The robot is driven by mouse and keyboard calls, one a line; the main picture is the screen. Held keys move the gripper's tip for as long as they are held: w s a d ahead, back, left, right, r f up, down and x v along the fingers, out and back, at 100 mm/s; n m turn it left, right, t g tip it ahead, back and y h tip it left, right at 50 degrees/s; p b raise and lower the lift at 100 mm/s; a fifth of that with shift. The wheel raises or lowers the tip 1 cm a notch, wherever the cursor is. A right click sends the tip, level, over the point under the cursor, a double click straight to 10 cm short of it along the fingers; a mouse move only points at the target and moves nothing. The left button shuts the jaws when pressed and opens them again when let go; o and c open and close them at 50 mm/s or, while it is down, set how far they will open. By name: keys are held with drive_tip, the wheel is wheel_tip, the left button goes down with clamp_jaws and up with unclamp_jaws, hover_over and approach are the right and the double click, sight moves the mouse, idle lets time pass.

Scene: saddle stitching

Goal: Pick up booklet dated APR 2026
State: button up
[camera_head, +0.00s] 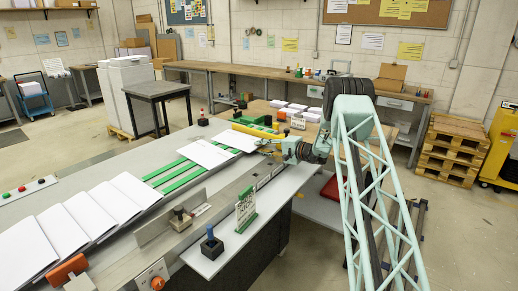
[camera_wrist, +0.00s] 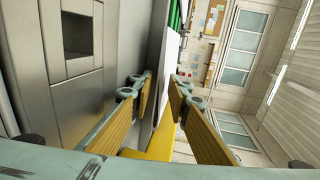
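A white booklet (camera_head: 205,153) lies on the green conveyor strips (camera_head: 172,172), and another white booklet (camera_head: 238,139) lies farther along toward my arm. No date is readable on either. My gripper (camera_head: 270,148) is beside the right edge of the farther booklet. In the wrist view my gripper (camera_wrist: 162,88) has its two yellow-padded fingers apart, so it is open. A thin white edge (camera_wrist: 171,62), probably a booklet, shows beyond and between the fingertips; no finger visibly presses on it.
A yellow bar (camera_head: 256,131) lies just behind the farther booklet. Several white sheets (camera_head: 85,213) overlap on the near left of the machine. A small green-framed sign (camera_head: 245,207) and a dark block with a knob (camera_head: 211,245) stand on the front ledge. White stacks (camera_head: 297,108) lie behind my gripper.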

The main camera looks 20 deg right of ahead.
clamp_jaws()
drive_tip(key=shift+r, duration=1.2)
drive_tip(key=shift+s, duration=0.1)
